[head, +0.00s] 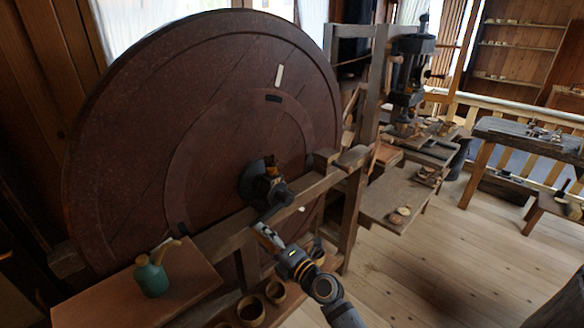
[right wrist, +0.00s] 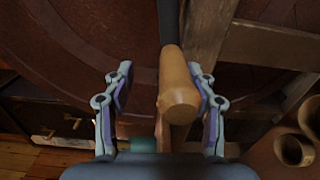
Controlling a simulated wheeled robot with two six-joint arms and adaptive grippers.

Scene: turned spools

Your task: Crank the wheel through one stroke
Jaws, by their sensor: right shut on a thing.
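A large dark red-brown wheel (head: 150,120) stands upright in a wooden frame, with a dark hub (head: 250,180) at its middle. A pale strip (head: 279,76) shows near its upper rim. In the right wrist view, a rounded wooden crank handle (right wrist: 178,88) hangs from a dark crank arm (right wrist: 172,22). My right gripper (head: 264,234) is low in front of the wheel, below the hub. In the right wrist view, its two fingers (right wrist: 162,85) are on either side of the handle, shut on it. In the head view the handle is largely hidden. My left gripper is not in view.
A wooden beam (head: 313,191) of the frame crosses in front of the wheel. A green can (head: 151,279) stands on a board at lower left. Wooden cups (head: 250,310) sit below my right gripper. A bench (head: 390,197) stands to the right, with open floor (head: 440,260) beyond.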

